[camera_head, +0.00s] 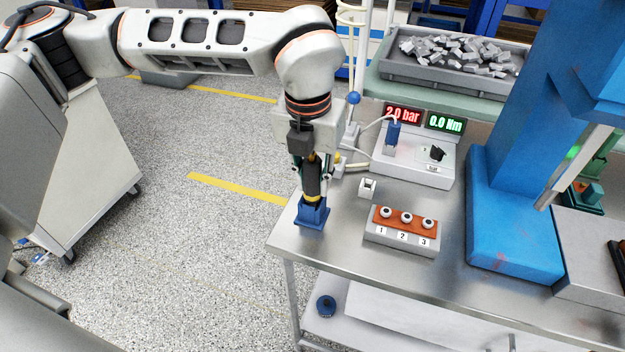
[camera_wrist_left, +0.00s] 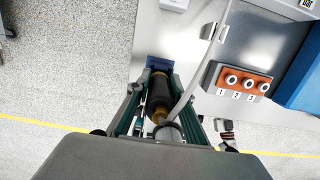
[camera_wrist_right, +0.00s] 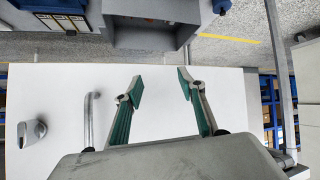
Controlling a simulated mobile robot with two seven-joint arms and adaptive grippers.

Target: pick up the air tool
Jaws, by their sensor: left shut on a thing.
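The air tool (camera_head: 313,181) is a dark cylinder with yellow-gold bands, standing upright at the table's left corner. Its lower end meets a blue holder (camera_head: 311,216); I cannot tell how deep it sits. My left gripper (camera_head: 313,174) points down and is shut around the tool's body. In the left wrist view the tool (camera_wrist_left: 159,92) lies between the fingers, with the blue holder (camera_wrist_left: 158,62) beyond and a pale hose (camera_wrist_left: 190,90) beside it. My right gripper (camera_wrist_right: 160,86) is open and empty in the right wrist view, and is out of the head view.
An orange-topped block (camera_head: 402,238) with three round fittings marked 1, 2, 3 stands right of the tool. A small white block (camera_head: 368,188) and a control box (camera_head: 415,165) reading 2.0 bar and 0.0 Nm are behind. A blue machine (camera_head: 510,215) stands at right.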

